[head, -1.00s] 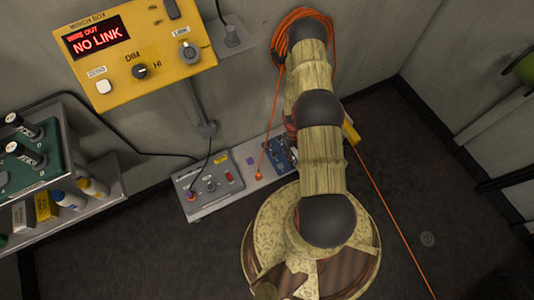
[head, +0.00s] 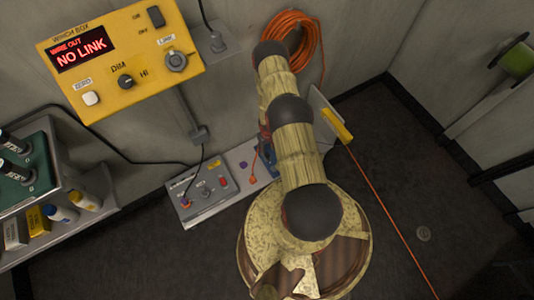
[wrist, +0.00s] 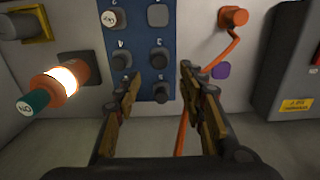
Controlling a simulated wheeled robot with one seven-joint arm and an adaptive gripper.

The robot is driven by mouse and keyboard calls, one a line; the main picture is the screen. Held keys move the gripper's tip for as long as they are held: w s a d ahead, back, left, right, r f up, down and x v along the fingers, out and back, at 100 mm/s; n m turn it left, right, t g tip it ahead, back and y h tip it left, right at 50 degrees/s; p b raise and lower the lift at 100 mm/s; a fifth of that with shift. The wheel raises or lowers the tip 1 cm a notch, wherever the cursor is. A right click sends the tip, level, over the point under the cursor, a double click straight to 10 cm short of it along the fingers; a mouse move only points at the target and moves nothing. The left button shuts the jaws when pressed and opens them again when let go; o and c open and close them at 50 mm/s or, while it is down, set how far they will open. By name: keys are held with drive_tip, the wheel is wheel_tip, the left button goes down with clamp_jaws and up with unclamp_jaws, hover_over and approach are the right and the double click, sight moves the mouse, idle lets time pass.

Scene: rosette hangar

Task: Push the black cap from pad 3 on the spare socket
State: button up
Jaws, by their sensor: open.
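The blue socket board (wrist: 139,40) is in front of my gripper in the wrist view. It carries a light cap with a mark (wrist: 112,19), a bare grey pad (wrist: 157,15) and several dark round caps, such as the left one (wrist: 121,59), the right one (wrist: 158,57) and the lowest one (wrist: 160,92). Pad numbers are too small to read, so I cannot tell which is pad 3. My gripper (wrist: 160,73) is open and empty, its fingers on either side of the board's lower part. In the head view my arm mostly hides the board (head: 267,163).
A glowing orange plug with a green end (wrist: 55,83) sticks out left of the board. An orange connector (wrist: 233,17) with its cord and a purple cap (wrist: 220,71) are to the right. A grey box (wrist: 283,75) stands farther right. The winch box (head: 120,55) reads NO LINK.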

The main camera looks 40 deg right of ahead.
sight(268, 156)
wheel_tip(268, 156, down, 6)
drive_tip(key=b, duration=0.2)
drive_tip(key=shift+r+b, duration=0.15)
drive_tip(key=shift+b, duration=0.25)
drive_tip(key=shift+f, duration=1.65)
drive_tip(key=shift+c, duration=0.9)
drive_tip(key=c, duration=0.7)
clamp_jaws()
drive_tip(key=shift+r, duration=0.1)
drive_tip(key=shift+r+p, duration=2.6)
drive_tip(key=shift+r, duration=0.3)
